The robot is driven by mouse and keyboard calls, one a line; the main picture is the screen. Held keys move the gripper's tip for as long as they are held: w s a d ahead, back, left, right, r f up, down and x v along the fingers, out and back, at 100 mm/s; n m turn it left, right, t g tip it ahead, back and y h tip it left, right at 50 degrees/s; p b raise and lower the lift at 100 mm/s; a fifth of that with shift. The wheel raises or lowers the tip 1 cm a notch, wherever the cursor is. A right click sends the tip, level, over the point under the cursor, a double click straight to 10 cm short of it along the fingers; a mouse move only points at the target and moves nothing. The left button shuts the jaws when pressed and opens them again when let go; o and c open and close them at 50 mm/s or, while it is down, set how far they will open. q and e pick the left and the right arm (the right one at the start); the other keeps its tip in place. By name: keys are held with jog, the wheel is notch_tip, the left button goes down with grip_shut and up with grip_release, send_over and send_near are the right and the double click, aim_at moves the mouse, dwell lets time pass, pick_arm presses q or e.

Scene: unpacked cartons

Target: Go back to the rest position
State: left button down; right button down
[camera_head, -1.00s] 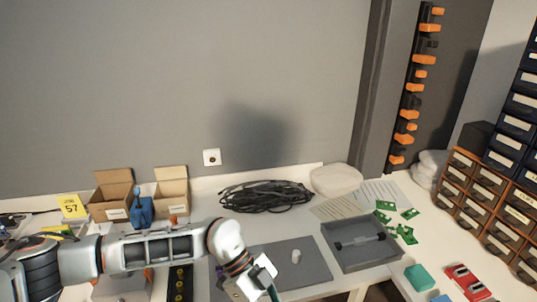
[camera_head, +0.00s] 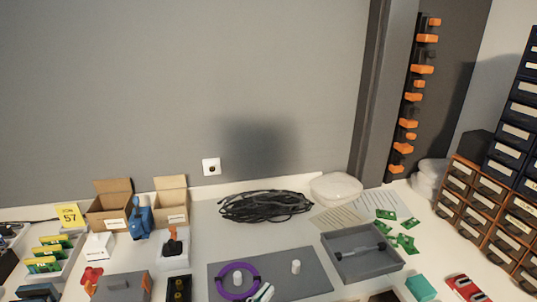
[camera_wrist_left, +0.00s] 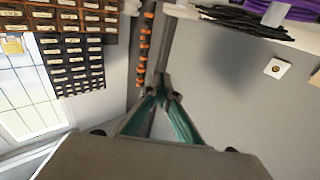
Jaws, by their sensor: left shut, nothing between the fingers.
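My left gripper (camera_wrist_left: 162,92) shows in the left wrist view with its teal fingers drawn together at the tips and nothing between them. It points at open air, with the grey wall behind. In the head view only a small white and green part of what looks like the left gripper (camera_head: 263,291) shows at the bottom edge, in front of the grey mat (camera_head: 300,270). The rest of the left arm is out of the head view. My right gripper is in neither view.
A black cable coil (camera_head: 265,206) lies behind. Open cartons (camera_head: 171,213) stand left; drawer cabinets (camera_head: 487,192) stand right.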

pick_arm(q)
jog(key=s+a+f+n+g+y, duration=0.1)
jog(key=s+a+f+g+y, duration=0.1)
jog(key=s+a+f+y, duration=0.2)
jog(key=s+a+f+n+g+y, duration=0.2)
jog(key=s+a+f+y, duration=0.2)
jog(key=s+a+f, duration=0.6)
jog(key=a+f, duration=0.6)
jog(key=f, duration=0.1)
jog(key=shift+s+a+g+y, duration=0.2)
jog(key=shift+g+y, duration=0.1)
jog(key=shift+y, duration=0.1)
jog(key=shift+a, duration=0.1)
